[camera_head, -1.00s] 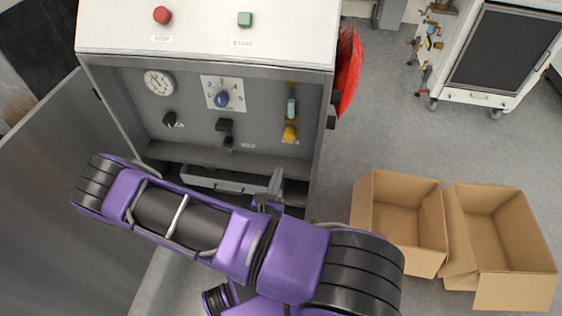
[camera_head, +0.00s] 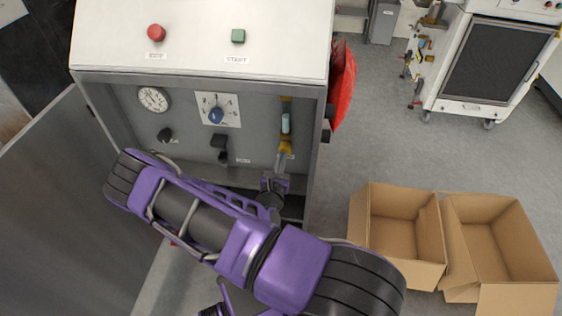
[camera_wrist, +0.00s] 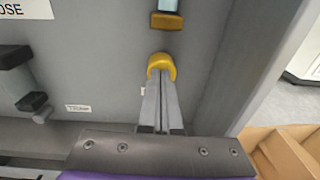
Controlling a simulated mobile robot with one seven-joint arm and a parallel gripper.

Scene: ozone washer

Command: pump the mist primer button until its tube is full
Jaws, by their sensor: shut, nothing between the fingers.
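The mist primer button is a yellow round knob (camera_wrist: 161,62) low on the right of the grey panel, and it also shows in the head view (camera_head: 287,146), partly hidden. Its tube (camera_head: 285,123) stands upright above it, pale blue between yellow-brown end fittings. The tube's lower end shows at the top of the wrist view (camera_wrist: 167,5). I cannot tell its fill level. My gripper (camera_wrist: 161,76) is shut and empty, with its fingertips right at the button's front, overlapping its lower part. I cannot tell whether they press it. In the head view my gripper (camera_head: 283,158) points up at the button.
The panel also bears a gauge (camera_head: 154,99), a blue dial (camera_head: 216,115) and dark knobs (camera_head: 165,134). Red (camera_head: 156,32) and green (camera_head: 238,36) buttons sit on top. The cabinet's right wall stands close beside the primer. Cardboard boxes (camera_head: 376,236) lie on the floor to the right.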

